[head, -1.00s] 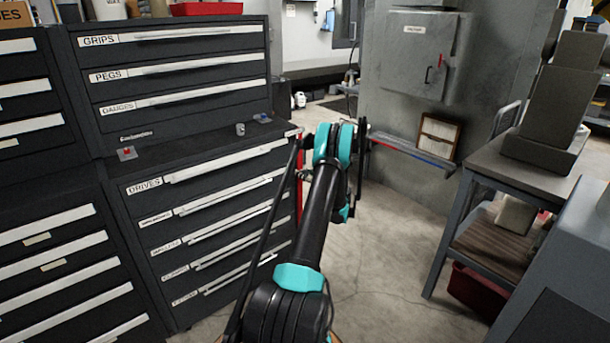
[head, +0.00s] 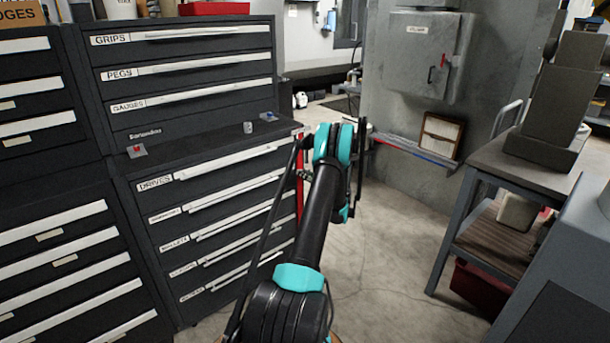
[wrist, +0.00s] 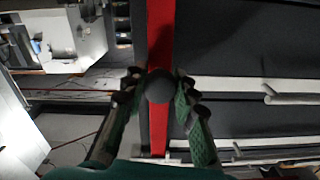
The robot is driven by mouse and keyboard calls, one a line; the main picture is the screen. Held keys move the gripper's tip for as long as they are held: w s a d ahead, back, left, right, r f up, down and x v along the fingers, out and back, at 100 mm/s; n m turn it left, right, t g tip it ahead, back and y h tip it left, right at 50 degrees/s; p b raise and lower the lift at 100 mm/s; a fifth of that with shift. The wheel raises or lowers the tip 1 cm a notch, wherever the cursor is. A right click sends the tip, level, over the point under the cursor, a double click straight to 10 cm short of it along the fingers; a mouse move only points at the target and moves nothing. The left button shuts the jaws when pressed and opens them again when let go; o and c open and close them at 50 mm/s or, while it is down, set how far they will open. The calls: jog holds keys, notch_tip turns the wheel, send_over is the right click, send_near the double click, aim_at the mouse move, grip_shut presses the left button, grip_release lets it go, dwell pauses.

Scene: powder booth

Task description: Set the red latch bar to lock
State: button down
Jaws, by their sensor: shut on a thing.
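The red latch bar (wrist: 160,38) runs upright along the cabinet's side edge in the wrist view. A dark round knob (wrist: 159,86) sits on it. My gripper (wrist: 158,92) is shut on the knob, with one green finger on each side. In the head view a strip of the red latch bar (head: 300,190) shows at the right edge of the DRIVES cabinet, partly behind my arm. My gripper's fingers are hidden there by my own arm. I see no lock marking on the bar.
The DRIVES drawer cabinet (head: 205,168) stands left of my arm, with a small metal cylinder (head: 248,128) on top. A grey wall cabinet (head: 425,55) and a shelf (head: 415,150) are beyond. A workbench (head: 520,165) stands right. Open floor (head: 390,250) lies between.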

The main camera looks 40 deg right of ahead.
jog(key=shift+a, duration=0.25)
jog(key=c, duration=1.2)
grip_release()
jog(key=shift+a, duration=0.15)
jog(key=shift+s+d, duration=0.2)
jog(key=shift+s, duration=0.3)
jog(key=s, duration=1.1)
jog(key=shift+d, duration=0.35)
jog(key=shift+a, duration=0.1)
